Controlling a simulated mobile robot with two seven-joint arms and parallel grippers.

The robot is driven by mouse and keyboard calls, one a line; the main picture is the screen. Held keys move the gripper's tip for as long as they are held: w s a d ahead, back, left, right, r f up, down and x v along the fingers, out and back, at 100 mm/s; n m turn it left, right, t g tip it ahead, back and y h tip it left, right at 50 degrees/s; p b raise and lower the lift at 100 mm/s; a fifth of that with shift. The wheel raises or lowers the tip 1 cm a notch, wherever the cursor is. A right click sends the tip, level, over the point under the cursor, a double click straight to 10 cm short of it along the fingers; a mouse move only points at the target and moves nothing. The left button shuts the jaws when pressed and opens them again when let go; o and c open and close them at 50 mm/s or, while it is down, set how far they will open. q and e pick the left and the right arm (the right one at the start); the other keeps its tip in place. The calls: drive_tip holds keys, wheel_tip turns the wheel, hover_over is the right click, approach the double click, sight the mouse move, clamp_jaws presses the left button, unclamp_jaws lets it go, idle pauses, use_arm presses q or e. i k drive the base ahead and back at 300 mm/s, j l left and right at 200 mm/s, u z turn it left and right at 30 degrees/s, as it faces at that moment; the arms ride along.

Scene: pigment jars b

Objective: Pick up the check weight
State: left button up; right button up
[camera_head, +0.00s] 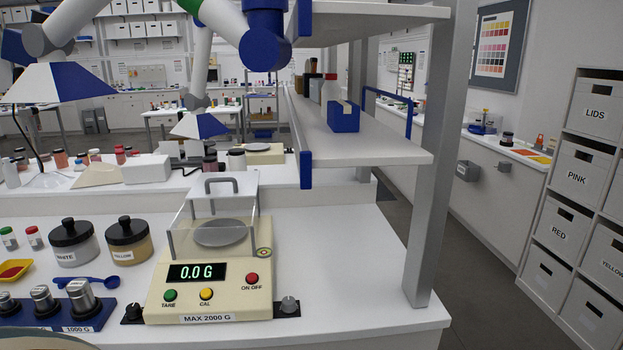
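The rightmost weight (81,295) is the tallest in view and stands upright behind a label reading 1000 G. A shorter weight (43,299) stands to its left, and another (7,302) is at the picture's left edge. Neither of my grippers is in view, and nothing is seen touching the weights.
A cream scale (208,300) reading 0.0 G stands right of the holder, its pan (220,233) empty behind a clear shield. A blue scoop (88,281), white-labelled jar (75,243) and yellow jar (128,240) stand behind the weights. A shelf (370,150) overhangs the right; bench below is clear.

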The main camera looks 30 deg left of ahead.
sight(43, 300)
drive_tip(key=j+u, duration=0.1)
drive_tip(key=u, duration=1.55)
